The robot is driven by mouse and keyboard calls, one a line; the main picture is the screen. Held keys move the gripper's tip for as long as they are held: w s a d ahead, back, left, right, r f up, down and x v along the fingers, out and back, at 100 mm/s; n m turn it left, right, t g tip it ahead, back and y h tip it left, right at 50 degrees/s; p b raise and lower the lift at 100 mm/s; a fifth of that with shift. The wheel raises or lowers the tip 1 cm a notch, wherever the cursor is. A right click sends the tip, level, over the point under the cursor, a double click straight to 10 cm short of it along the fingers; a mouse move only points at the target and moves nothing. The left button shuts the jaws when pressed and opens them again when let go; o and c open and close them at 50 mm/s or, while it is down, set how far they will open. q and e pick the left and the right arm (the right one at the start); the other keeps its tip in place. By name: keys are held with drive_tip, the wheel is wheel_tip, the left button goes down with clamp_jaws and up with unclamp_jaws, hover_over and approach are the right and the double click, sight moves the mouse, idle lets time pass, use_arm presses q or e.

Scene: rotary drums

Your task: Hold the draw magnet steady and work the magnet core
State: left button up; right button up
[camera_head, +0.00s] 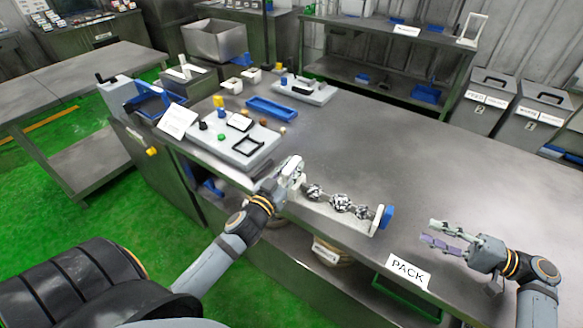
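The draw magnet, with a pale base (322,212), lies along the front edge of the steel table. Several speckled dark clumps (340,202) sit along its bar, likely on the magnet core, which I cannot make out separately. A white end plate and a blue knob (387,217) stand at its right end. My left gripper (291,170) is at the left end and hides it; whether its fingers are closed there is unclear. My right gripper (446,236) is open and empty, right of the blue knob and apart from it, its fingers pointing left.
A PACK sign (408,271) is on the front edge, below the knob. A grey board (240,138) with small parts and a blue tray (272,108) lie further back left. Two grey bins (490,105) stand at the back right. The table's right half is clear.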

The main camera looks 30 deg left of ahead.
sight(389, 213)
drive_tip(key=shift+f, duration=0.2)
idle(0.5)
drive_tip(key=shift+o, duration=0.5)
drive_tip(key=shift+o, duration=1.1)
drive_tip(key=m, duration=0.7)
drive_tip(key=shift+r, duration=0.35)
drive_tip(key=m, duration=0.5)
drive_tip(key=shift+r, duration=0.2)
drive_tip(key=m, duration=0.4)
drive_tip(key=shift+r, duration=0.2)
drive_tip(key=a, duration=1.2)
drive_tip(key=shift+s, duration=0.1)
